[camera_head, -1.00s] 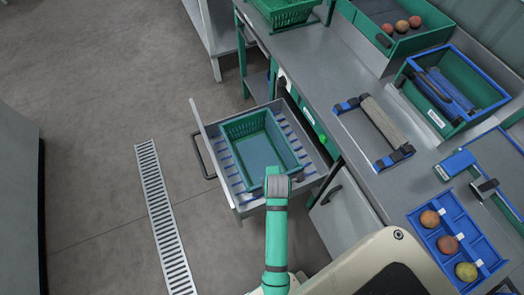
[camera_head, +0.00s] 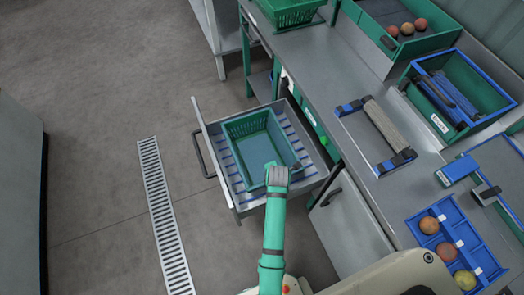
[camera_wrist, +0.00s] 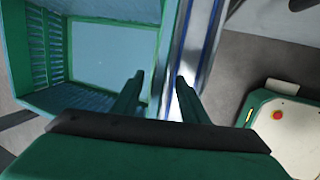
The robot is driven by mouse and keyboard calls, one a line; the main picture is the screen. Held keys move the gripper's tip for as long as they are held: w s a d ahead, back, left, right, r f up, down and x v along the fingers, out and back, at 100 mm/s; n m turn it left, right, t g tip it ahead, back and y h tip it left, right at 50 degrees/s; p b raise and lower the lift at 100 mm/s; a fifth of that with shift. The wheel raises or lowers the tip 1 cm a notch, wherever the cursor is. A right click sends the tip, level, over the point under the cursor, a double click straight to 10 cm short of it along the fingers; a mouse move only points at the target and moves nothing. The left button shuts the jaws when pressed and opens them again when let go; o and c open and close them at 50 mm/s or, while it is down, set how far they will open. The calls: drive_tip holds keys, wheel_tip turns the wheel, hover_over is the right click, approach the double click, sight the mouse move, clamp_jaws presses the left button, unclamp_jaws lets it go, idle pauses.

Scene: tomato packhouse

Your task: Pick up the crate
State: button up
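An empty green crate (camera_head: 243,125) with slatted walls sits in an open grey drawer below the bench. My gripper (camera_head: 276,172) is over the crate's near right corner in the head view; the arm hides its fingers there. In the wrist view, my gripper (camera_wrist: 160,82) has its two fingers apart with nothing clamped between them. The crate (camera_wrist: 35,55) fills the left of that view, and its side wall runs up between the two fingertips. I cannot tell whether the fingers touch the wall.
The drawer (camera_head: 213,150) has a blue-striped floor around the crate. The bench (camera_head: 310,65) stands to the right, with another green crate (camera_head: 290,12), a blue-rimmed bin (camera_head: 460,95) and a blue fruit tray (camera_head: 455,235). A floor drain (camera_head: 165,220) runs at left; the floor there is clear.

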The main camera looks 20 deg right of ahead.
drive_tip(key=shift+x, duration=3.45)
drive_tip(key=shift+w, duration=0.1)
